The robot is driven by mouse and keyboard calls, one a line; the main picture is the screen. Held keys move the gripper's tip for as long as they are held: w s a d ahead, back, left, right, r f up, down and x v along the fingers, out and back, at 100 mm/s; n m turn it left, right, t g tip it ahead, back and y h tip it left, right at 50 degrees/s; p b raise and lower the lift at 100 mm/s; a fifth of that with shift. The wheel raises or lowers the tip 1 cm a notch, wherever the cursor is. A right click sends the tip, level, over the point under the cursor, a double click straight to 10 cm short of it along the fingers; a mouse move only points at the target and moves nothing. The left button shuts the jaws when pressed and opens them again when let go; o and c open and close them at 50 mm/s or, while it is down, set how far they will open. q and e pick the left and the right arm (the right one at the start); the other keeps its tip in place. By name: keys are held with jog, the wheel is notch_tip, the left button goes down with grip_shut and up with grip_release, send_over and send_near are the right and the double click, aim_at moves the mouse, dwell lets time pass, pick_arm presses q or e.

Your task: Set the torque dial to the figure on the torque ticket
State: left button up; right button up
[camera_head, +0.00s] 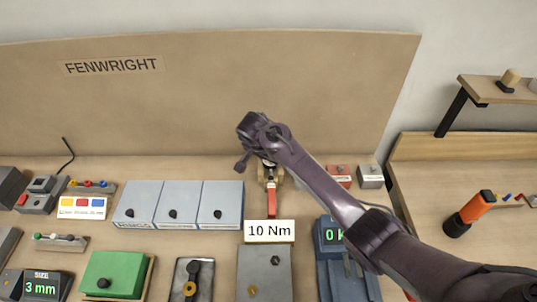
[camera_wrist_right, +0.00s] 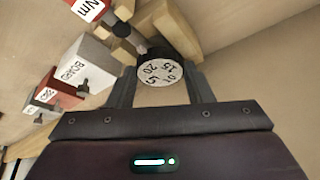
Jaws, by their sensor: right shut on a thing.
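The torque ticket (camera_head: 269,231) is a white card reading "10 Nm", standing in front of the red-handled tool (camera_head: 271,203). The torque dial (camera_wrist_right: 160,72) is a dark round knob with a white face in the right wrist view. Its figures 5, 10, 15 and 20 show, turned at odd angles; I cannot tell which figure is set. My right gripper (camera_wrist_right: 161,80) is shut on the dial, one finger on each side. In the head view my right gripper (camera_head: 262,163) is over the wooden holder, and the arm hides the dial. My left gripper is out of view.
Blue-grey boxes (camera_head: 178,205) with black knobs stand left of the tool. A green box (camera_head: 113,275) and a "3 mm" display (camera_head: 41,288) are at front left. Small red (camera_head: 339,176) and grey blocks (camera_head: 370,177) stand right. The tan back panel (camera_head: 190,110) rises behind.

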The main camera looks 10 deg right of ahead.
jog(key=n+p, duration=0.1)
jog(key=n, duration=0.1)
jog(key=n+y+p, duration=0.2)
jog(key=n+p, duration=0.1)
jog(key=shift+s+d+r+n+t, duration=0.15)
jog(key=shift+d+n+t, duration=0.15)
jog(key=shift+t, duration=0.1)
jog(key=n+p, duration=0.1)
jog(key=n, duration=0.1)
jog(key=n+y+p, duration=0.1)
jog(key=n, duration=0.1)
jog(key=shift+d+y+p, duration=0.1)
jog(key=shift+y+p, duration=0.2)
jog(key=n, duration=0.2)
jog(key=n+y, duration=0.1)
jog(key=n, duration=0.1)
jog(key=shift+d+y+p, duration=0.15)
jog(key=shift+y+p, duration=0.15)
jog(key=shift+p, duration=0.1)
jog(key=shift+w+d+n+g+y, duration=0.1)
jog(key=shift+n+g+y, duration=0.15)
jog(key=shift+n, duration=0.75)
jog(key=shift+w+n+g+y, duration=0.15)
jog(key=shift+n+y, duration=0.2)
jog(key=shift+n, duration=0.65)
jog(key=o, duration=1)
jog(key=shift+s, duration=0.1)
